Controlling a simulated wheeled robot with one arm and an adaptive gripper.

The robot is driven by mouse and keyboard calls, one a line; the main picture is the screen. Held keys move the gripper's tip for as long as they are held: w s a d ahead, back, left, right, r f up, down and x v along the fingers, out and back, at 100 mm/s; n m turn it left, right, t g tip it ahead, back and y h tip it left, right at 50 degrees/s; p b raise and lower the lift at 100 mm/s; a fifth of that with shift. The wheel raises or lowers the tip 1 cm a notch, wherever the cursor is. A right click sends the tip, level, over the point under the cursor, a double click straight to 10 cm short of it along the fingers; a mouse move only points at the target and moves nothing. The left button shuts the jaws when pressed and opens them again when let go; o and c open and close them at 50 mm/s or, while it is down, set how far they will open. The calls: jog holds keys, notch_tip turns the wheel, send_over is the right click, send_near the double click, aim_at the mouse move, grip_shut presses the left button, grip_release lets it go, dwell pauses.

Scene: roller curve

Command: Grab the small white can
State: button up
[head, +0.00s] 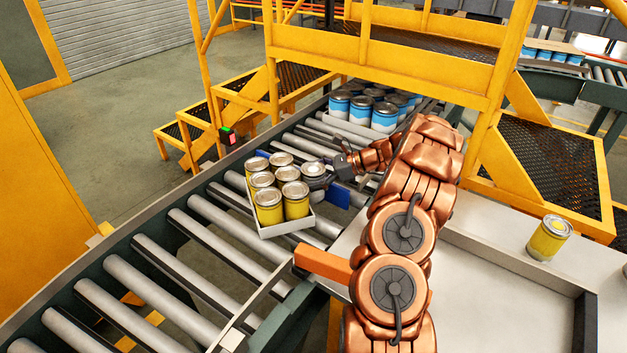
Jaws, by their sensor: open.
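A white tray (287,227) on the roller conveyor holds several yellow cans (268,212) with silver lids. A pale grey-white, round can-like thing (314,183) stands at the tray's right side, beside the yellow cans. It is small in the picture, and I cannot tell for sure that it is the white can. My gripper (328,164) is open at the end of my copper-coloured arm, at or just beside this pale thing. I cannot tell whether the fingers are around it or touch it. The far finger and the contact area are too small to make out.
Blue-and-white cans (384,117) stand in another tray farther up the conveyor, near the yellow platform (380,50). A lone yellow can (549,238) stands on the pale table at right. The near rollers (160,262) are clear.

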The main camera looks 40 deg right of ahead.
jog(key=c, duration=1.3)
jog(key=shift+o, duration=0.2)
jog(key=shift+r, duration=0.1)
